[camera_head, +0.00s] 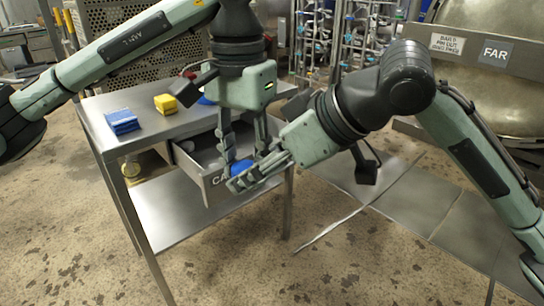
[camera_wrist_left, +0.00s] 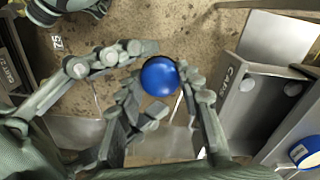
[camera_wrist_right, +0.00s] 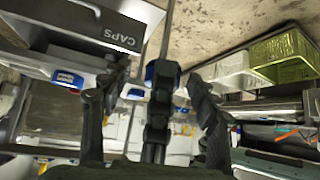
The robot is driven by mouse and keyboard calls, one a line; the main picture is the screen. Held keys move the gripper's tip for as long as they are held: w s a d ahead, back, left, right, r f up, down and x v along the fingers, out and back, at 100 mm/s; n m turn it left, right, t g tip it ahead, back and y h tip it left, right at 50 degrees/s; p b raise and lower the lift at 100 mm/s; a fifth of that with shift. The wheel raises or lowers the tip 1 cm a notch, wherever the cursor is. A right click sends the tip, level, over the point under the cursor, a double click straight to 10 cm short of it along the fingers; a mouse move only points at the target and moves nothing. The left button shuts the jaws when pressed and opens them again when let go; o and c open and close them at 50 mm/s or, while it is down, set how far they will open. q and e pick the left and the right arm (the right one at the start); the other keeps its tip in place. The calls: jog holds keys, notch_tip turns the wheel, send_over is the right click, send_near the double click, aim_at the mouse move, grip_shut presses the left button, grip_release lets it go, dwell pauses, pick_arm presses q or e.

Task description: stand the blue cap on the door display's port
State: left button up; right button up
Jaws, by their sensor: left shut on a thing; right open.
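The blue cap (camera_head: 240,168) is held between the fingertips of my left gripper (camera_head: 244,150), which points down in front of the drawer. In the left wrist view the cap (camera_wrist_left: 160,76) shows its round blue face between the fingers. My right gripper (camera_head: 252,177) comes in from the right with its fingers open close around the cap. In the right wrist view the cap (camera_wrist_right: 165,70) sits between the open right fingers, partly hidden by a dark finger part. Whether the right fingers touch it I cannot tell. I cannot make out the door display or its port.
An open drawer (camera_wrist_left: 236,110) labelled CAPS juts from the steel table (camera_head: 160,128). On the table lie a blue block (camera_head: 122,121), a yellow block (camera_head: 165,103) and a blue item (camera_head: 206,99). A vessel marked FAR (camera_head: 500,85) stands at right.

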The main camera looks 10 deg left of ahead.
jog(key=shift+a+f, duration=0.1)
jog(key=shift+c, duration=0.4)
jog(key=c, duration=0.9)
pick_arm(q)
jog(key=o, duration=0.5)
pick_arm(e)
jog(key=shift+w, duration=0.1)
jog(key=shift+c, duration=1.2)
pick_arm(q)
jog(key=o, duration=0.5)
jog(key=shift+r, duration=0.1)
